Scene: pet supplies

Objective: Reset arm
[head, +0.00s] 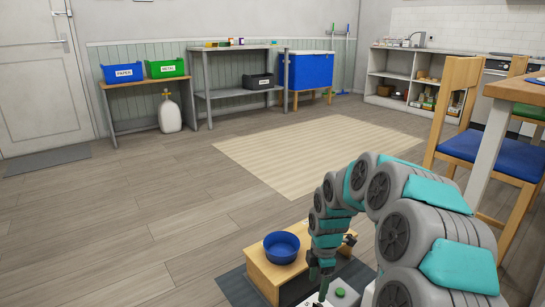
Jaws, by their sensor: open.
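My grey and teal arm (400,215) rises from the lower right and bends over to the left and down. My gripper (320,284) is at its end, pointing down near the bottom of the picture. It looks open, and I see nothing held between its fingers. It is in front and to the right of a blue bowl (281,248) that sits on a small wooden stand (263,277). The gripper and the bowl look apart. My arm hides part of the stand's right side.
A dark mat (236,290) lies under the stand. A beige rug (290,160) covers the middle floor. A chair with a blue seat (490,155) and a table (515,90) stand at right. Blue (124,73) and green (166,68) bins sit by the back wall. The left floor is clear.

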